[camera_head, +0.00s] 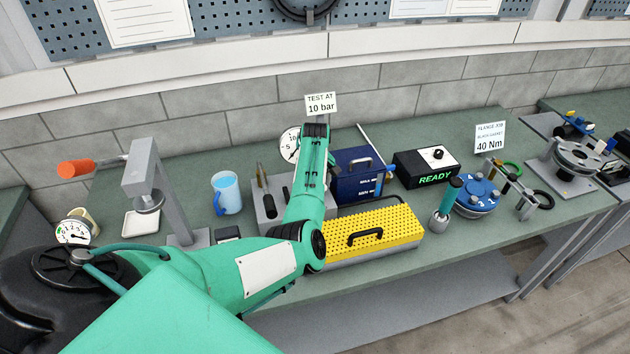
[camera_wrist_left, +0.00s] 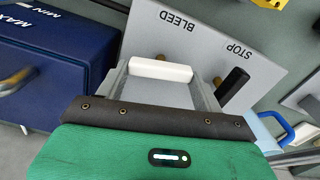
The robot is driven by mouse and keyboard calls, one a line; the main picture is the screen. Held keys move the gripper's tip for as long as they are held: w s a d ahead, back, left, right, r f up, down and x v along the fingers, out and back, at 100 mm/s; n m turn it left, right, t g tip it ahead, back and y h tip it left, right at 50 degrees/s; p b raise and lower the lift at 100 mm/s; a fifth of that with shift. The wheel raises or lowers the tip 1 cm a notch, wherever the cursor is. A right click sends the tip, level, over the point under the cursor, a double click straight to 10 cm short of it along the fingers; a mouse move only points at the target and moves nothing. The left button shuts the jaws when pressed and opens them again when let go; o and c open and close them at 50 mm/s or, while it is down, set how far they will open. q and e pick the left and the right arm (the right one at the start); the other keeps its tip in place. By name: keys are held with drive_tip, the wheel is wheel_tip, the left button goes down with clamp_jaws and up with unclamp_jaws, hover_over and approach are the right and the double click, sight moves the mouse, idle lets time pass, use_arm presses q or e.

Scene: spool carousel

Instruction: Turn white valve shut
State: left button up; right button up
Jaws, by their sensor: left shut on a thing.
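The white valve (camera_wrist_left: 160,70) shows in the left wrist view as a short white bar on a brass stem, by the grey panel (camera_wrist_left: 240,40) marked BLEED and STOP. My left gripper (camera_wrist_left: 162,78) is shut on the white valve, one finger at each end of the bar. A black valve handle (camera_wrist_left: 233,87) sits beside it under STOP, just outside the fingers. In the head view my left arm hides the gripper and the white valve. Part of the grey valve block (camera_head: 265,207) shows left of the arm. My right gripper is in neither view.
A dark blue box (camera_head: 358,175), a yellow perforated cover (camera_head: 375,232) and a black READY box (camera_head: 426,167) stand right of the arm. A blue mug (camera_head: 227,193) and a grey press stand (camera_head: 155,185) are to the left. A dial gauge (camera_head: 290,145) stands behind.

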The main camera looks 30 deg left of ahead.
use_arm(q)
drive_tip(key=shift+w+m+p, duration=0.1)
drive_tip(key=shift+m+p, duration=0.45)
drive_tip(key=shift+m, duration=0.55)
drive_tip(key=o, duration=1)
drive_tip(key=shift+r, duration=0.1)
wheel_tip(320, 180, up, 14)
drive_tip(key=b, duration=0.5)
